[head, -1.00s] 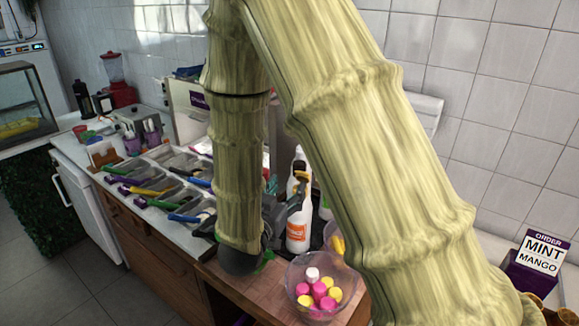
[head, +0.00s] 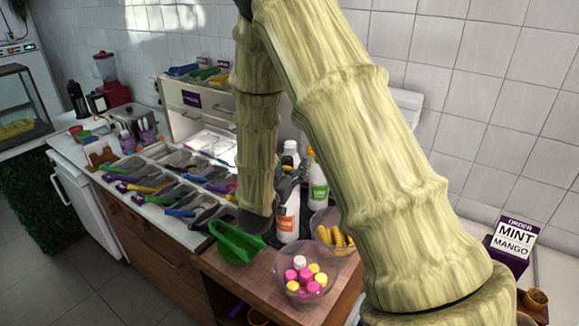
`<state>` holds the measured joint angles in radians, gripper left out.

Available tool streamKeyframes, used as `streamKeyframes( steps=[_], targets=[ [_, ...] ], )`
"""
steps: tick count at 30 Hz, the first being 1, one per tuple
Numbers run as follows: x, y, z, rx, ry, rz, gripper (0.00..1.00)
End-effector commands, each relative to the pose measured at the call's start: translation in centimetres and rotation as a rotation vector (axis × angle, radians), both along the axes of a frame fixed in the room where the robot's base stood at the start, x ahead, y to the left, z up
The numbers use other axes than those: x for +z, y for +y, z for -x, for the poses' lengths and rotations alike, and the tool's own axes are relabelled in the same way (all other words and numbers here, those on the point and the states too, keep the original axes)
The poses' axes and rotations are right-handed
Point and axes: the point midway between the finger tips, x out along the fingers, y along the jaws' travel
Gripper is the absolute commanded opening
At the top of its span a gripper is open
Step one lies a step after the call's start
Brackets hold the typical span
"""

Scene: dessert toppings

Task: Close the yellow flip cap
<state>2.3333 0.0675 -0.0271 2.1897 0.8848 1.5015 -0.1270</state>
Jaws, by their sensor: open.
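A white bottle with an orange label (head: 287,224) stands upright on the wooden counter in the head view. Its top is hidden behind my dark gripper (head: 288,184), so I cannot make out the yellow flip cap or its angle. My gripper is open, close in front of the bottle's upper part. I cannot tell whether it touches the bottle. My arm covers the area to the left of it.
A white bottle with a green label (head: 318,192) stands just right. In front are a clear bowl of pink, yellow and white pieces (head: 305,277), a bowl of yellow pieces (head: 335,237) and a green scoop (head: 237,243). Topping trays (head: 165,185) lie left.

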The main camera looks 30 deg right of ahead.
Motion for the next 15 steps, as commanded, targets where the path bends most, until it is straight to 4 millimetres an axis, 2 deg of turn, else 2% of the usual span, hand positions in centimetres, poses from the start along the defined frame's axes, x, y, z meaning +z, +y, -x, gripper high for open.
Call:
streamKeyframes(
  steps=[2,3,10,15],
  targets=[
    [-0.05,0.0,0.01,0.0,0.0,0.0,0.6],
    [-0.04,-0.01,0.02,0.0,0.0,0.0,0.56],
    [0.0,-0.03,0.05,-0.001,0.0,0.0,0.14],
    [-0.1,0.02,0.04,-0.001,-0.004,0.004,0.13]
  ],
)
